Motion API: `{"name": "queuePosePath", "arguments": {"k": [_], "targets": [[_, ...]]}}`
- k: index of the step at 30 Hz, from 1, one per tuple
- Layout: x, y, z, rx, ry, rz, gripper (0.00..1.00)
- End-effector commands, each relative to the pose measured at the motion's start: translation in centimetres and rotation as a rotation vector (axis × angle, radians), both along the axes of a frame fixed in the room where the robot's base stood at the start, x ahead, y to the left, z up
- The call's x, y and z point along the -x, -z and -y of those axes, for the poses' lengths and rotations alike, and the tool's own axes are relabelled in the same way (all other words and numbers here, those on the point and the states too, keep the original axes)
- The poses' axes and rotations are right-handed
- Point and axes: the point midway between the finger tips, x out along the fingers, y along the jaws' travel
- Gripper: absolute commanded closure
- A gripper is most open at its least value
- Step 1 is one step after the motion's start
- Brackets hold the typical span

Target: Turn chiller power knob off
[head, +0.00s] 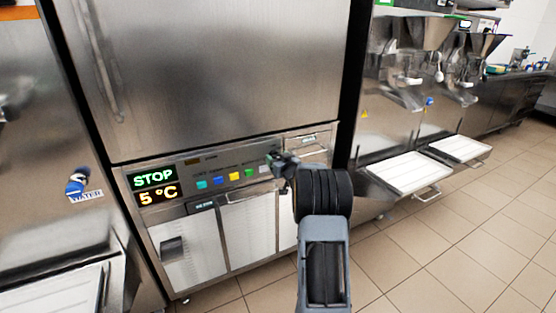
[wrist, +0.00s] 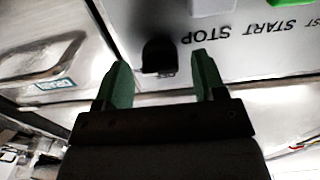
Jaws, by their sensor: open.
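The chiller (head: 205,70) is a tall steel cabinet with a control panel low on its front. Its display (head: 156,187) reads STOP and 5 °C, with several coloured buttons to the right. In the head view my gripper (head: 276,162) is at the right part of the panel and hides what lies behind it. In the wrist view a small black knob (wrist: 159,56) sits on the panel beside the upside-down words START STOP. My gripper (wrist: 160,82) is open, its two green fingers either side of the knob's lower end. I cannot tell whether they touch it.
Batch freezers with white trays (head: 412,172) stand at the right. A steel machine with a blue water tap (head: 77,182) stands close at the left. Tiled floor (head: 430,250) is clear at the lower right.

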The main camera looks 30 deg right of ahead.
Motion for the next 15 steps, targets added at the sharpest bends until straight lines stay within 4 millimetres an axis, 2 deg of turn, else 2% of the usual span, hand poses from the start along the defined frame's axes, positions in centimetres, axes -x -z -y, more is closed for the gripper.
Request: {"name": "queuePosePath", "arguments": {"k": [8,15], "targets": [[-0.07,0.01,0.0,0.0,0.0,0.0,0.37],[-0.05,0.01,0.01,0.0,0.0,0.0,0.6]]}}
